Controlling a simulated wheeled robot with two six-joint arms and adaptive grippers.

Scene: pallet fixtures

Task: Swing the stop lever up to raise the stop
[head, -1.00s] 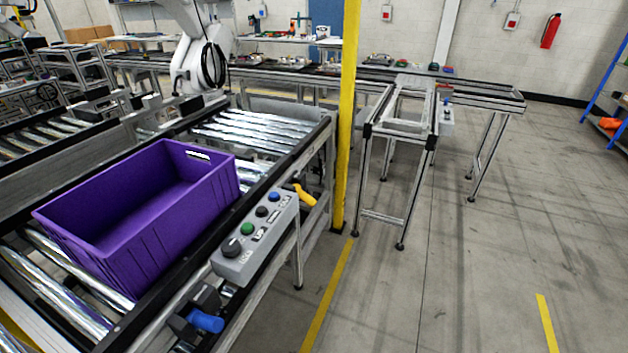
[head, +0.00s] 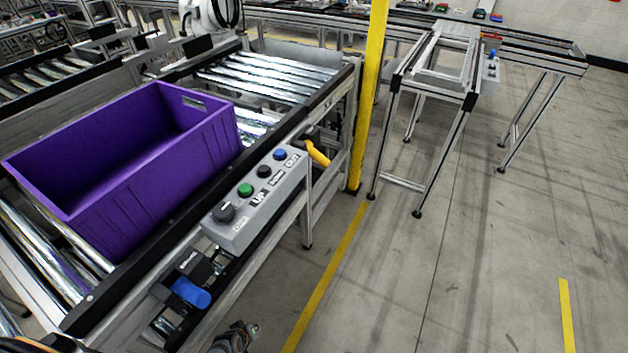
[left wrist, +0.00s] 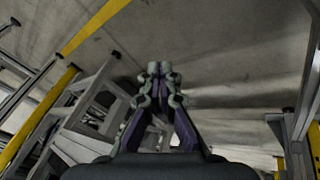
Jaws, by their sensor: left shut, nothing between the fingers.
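A yellow lever handle (head: 317,153) sticks out from the conveyor's side rail, just past the far end of the grey button box (head: 255,205), and slants down to the right. A blue handle (head: 190,293) on a black bracket sits on the same rail, nearer me. No marking I can read tells which of them is the stop lever. My left gripper (head: 248,331) shows at the bottom edge of the head view, below and right of the blue handle, apart from both handles. In the left wrist view its fingers (left wrist: 160,68) are shut and empty. My right gripper is not in view.
A purple crate (head: 85,205) sits on the conveyor rollers at left. A yellow post (head: 370,95) stands beyond the yellow handle. A separate metal frame stand (head: 410,186) is right of it. The floor (head: 480,260) right of the conveyor is clear.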

